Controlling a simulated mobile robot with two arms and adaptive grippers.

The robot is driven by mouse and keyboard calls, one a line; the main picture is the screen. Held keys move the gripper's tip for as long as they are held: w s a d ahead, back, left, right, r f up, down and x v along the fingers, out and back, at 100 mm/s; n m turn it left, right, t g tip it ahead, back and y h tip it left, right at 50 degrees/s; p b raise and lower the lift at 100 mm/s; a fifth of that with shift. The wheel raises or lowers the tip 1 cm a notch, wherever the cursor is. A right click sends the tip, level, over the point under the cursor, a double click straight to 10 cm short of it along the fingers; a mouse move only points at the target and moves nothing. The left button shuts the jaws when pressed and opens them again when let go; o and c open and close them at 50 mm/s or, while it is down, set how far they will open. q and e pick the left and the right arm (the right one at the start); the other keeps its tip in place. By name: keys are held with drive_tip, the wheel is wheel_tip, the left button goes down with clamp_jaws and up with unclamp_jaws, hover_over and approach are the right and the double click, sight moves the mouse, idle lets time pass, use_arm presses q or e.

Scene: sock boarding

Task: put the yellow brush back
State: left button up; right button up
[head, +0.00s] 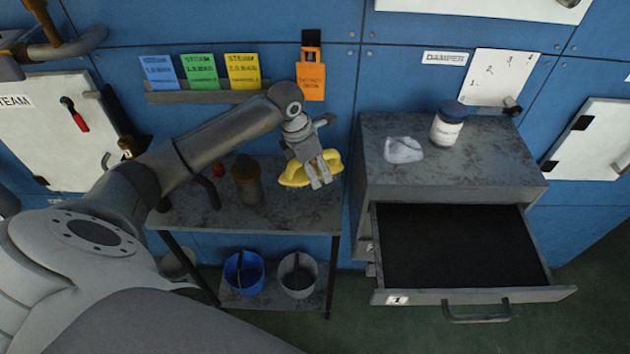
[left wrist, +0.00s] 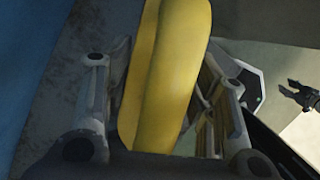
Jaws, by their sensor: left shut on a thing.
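The yellow brush (head: 295,175) is in my left gripper (head: 319,178), above the right part of the grey shelf table. The left wrist view shows the yellow brush (left wrist: 168,75) between the two fingers of my left gripper (left wrist: 165,115). Its underside is hidden, and I cannot tell whether it touches the tabletop. My right gripper is not seen in the head view. A dark gripper-like shape shows at the right edge of the left wrist view, but I cannot tell what it is.
The grey shelf table (head: 285,215) holds a brown bottle (head: 246,180). A blue bucket (head: 244,272) and a grey bucket (head: 298,274) stand below. At right, an open empty drawer (head: 462,293) juts from a cabinet (head: 500,160) bearing a white jar (head: 446,130) and a crumpled cloth (head: 403,150).

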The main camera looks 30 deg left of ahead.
sight(315, 192)
use_arm(q)
drive_tip(key=shift+f, duration=0.9)
wheel_tip(315, 192, down, 3)
drive_tip(key=shift+r+p, duration=0.1)
drive_tip(key=shift+p, duration=0.5)
drive_tip(key=shift+f, duration=0.45)
drive_tip(key=shift+w, duration=0.1)
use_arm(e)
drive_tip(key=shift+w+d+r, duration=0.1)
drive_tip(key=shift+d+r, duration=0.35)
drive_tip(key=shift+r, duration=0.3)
use_arm(q)
drive_tip(key=shift+f, duration=0.1)
drive_tip(key=shift+f, duration=0.2)
drive_tip(key=o, duration=1.2)
drive_tip(key=shift+r, duration=0.1)
drive_tip(key=shift+c, duration=0.2)
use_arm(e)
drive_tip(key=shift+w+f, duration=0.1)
use_arm(q)
drive_tip(key=shift+r, duration=0.1)
